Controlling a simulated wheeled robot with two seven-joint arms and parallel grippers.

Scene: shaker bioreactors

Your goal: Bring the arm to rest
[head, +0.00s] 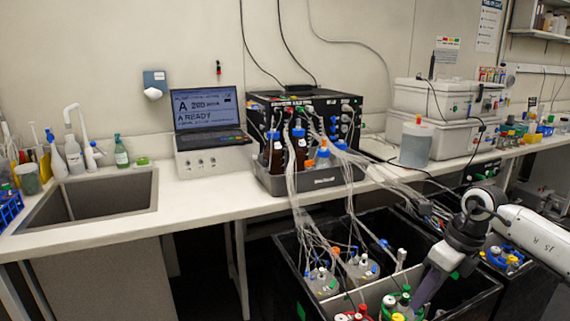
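My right arm comes in from the right edge, with a white link and a dark wrist bent downward. My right gripper (424,292) points down and to the left over the black shaker box (478,300) at the lower right. It is close to vessels with coloured caps (402,306) at the bottom of the picture. Its fingertips are small and partly lost among the dark box and the caps, so I cannot tell whether they are apart or holding anything. My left gripper is not in view.
Glass vessels (362,268) with many tubes stand in the box. Tubes run up to a black control unit (345,108) and a grey tray (318,182) of bottles on the bench. A laptop (208,108), a sink (100,197) and white cases (440,135) also occupy the bench.

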